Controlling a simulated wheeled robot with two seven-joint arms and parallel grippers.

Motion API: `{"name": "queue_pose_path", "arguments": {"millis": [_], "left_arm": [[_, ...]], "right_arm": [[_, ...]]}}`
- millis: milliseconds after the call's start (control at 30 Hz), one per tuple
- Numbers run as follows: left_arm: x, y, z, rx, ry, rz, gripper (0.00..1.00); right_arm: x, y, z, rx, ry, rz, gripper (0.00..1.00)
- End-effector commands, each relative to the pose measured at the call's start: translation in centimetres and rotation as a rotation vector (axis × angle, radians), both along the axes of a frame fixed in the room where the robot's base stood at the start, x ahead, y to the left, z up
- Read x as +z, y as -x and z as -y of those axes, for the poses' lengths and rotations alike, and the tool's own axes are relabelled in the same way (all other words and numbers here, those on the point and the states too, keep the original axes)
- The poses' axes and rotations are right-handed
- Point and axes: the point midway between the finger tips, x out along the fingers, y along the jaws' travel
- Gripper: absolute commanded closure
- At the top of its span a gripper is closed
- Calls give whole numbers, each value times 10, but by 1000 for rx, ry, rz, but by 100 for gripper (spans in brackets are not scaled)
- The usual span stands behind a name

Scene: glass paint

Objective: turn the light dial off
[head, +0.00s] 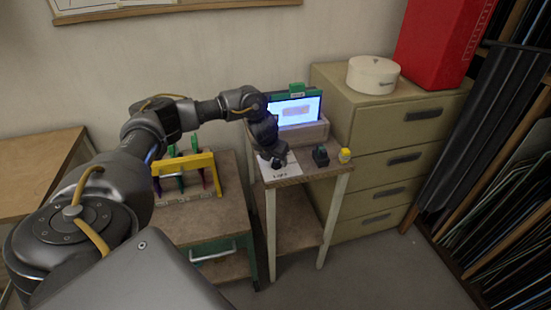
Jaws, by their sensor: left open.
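My left gripper (276,162) reaches in from the left and points down over the front left of a small side table (313,170). It is open, its fingers small and dark in this view. A white plate or sheet (290,171) with small dark lettering lies on the table top under it. The light dial cannot be made out apart from the dark gripper, which covers the middle of the white plate. I cannot tell whether the fingers touch anything. My right gripper is not in view.
A lit screen (298,110) stands behind the gripper. A dark small object (320,156) and a yellow-and-white one (344,155) sit to its right. A drawer cabinet (400,135) carries a round white box (373,75) and a red box (440,40). A yellow rack (184,163) stands left.

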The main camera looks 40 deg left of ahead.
Motion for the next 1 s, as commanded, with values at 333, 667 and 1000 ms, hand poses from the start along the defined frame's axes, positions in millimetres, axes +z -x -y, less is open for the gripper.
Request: {"name": "queue_pose_path", "arguments": {"millis": [333,667,1000], "left_arm": [[0,0,0,0,0,0,73],[1,0,0,7,0,0,94],[5,0,2,153,1,-2,94]], "right_arm": [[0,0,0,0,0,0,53],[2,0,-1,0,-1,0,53],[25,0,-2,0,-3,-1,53]]}}
